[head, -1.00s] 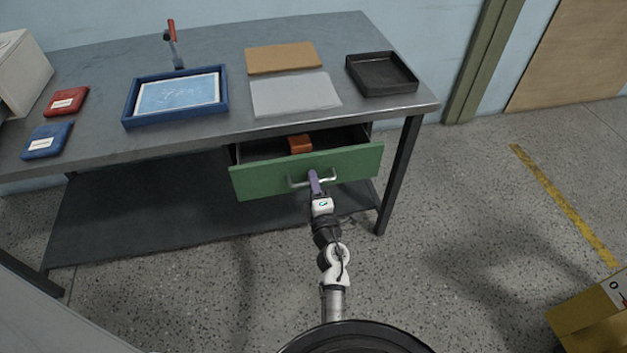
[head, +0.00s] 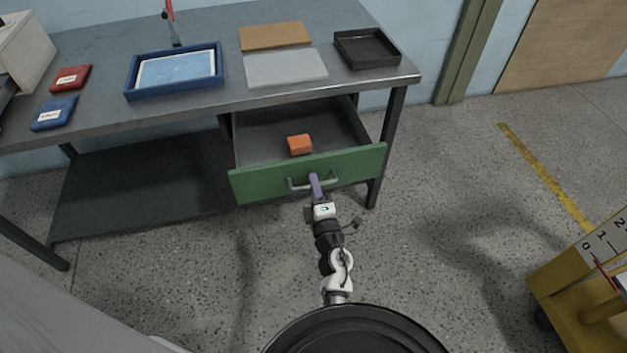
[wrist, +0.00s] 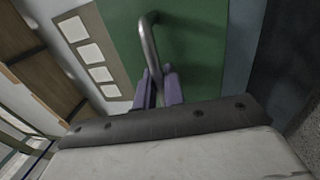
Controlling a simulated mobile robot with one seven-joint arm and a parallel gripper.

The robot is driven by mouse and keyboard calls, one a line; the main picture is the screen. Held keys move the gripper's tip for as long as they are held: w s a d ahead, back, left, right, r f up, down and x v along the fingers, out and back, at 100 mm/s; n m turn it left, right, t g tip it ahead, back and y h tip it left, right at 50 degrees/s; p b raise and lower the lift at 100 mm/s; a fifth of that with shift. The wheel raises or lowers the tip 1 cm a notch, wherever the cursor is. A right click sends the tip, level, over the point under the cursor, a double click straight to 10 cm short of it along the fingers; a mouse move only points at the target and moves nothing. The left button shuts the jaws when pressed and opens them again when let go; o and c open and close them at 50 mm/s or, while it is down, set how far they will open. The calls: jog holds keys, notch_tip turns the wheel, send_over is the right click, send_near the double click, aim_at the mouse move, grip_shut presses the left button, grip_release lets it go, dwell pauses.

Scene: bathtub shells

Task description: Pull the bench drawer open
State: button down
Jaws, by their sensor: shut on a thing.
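The bench drawer (head: 250,183) has a green front and a grey inside, and stands well out from under the bench top in the head view. An orange block (head: 300,144) lies in it. My gripper (head: 315,185), with purple fingers, is shut on the drawer's metal bar handle (head: 335,180). In the wrist view the handle (wrist: 148,40) runs down between the two purple fingers (wrist: 160,88), against the green front (wrist: 195,40). The part of the handle between the fingers is partly hidden.
The grey bench (head: 215,115) carries a blue tray (head: 130,90), a black tray (head: 365,60), flat sheets, and red and blue packets at the left. A yellow cart (head: 570,290) stands at the lower right. The floor right of the bench is clear.

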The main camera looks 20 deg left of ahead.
jog(key=shift+s+d, duration=0.1)
dwell(0.3)
jog(key=c, duration=1.6)
grip_release()
jog(key=shift+s, duration=0.15)
